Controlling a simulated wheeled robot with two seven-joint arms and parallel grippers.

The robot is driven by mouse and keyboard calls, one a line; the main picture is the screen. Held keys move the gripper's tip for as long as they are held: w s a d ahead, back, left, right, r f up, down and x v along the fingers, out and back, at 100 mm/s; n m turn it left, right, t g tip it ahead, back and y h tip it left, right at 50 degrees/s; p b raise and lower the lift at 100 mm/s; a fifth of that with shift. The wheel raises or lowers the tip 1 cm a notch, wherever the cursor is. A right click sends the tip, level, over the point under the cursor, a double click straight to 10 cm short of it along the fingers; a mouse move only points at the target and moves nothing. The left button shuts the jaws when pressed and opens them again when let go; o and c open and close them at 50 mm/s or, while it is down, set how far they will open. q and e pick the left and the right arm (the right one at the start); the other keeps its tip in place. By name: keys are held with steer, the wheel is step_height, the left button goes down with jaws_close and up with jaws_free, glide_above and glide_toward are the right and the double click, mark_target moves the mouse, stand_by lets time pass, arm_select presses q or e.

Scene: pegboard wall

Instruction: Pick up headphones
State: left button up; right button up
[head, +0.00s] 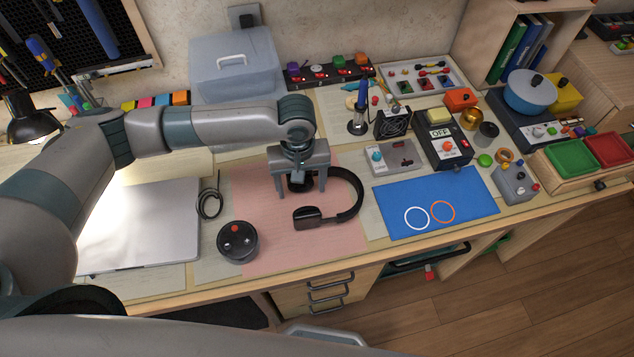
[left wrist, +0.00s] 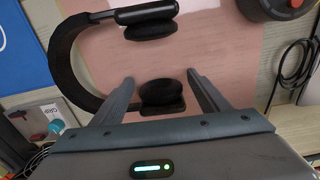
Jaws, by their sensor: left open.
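The black headphones (head: 350,204) lie on a pink mat (head: 270,240) on the workbench. Their curved band faces right in the head view, with one ear cup toward the front and the other at the back. My left gripper (head: 299,190) is open and points down at the back ear cup. In the left wrist view, that ear cup (left wrist: 162,95) sits between the two fingers of the left gripper (left wrist: 160,88), and the other ear cup (left wrist: 148,20) lies beyond the fingertips. I cannot tell whether the fingers touch the cup. My right gripper is not in view.
A round black device with a red button (head: 237,242) and a coiled cable (head: 210,203) lie left of the headphones. A laptop (head: 140,225) is farther left. A blue mat (head: 440,200) lies to the right. Several electronic boxes stand behind.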

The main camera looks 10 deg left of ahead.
arm_select(q)
steer(key=c, duration=1.3)
steer(key=shift+r, duration=0.15)
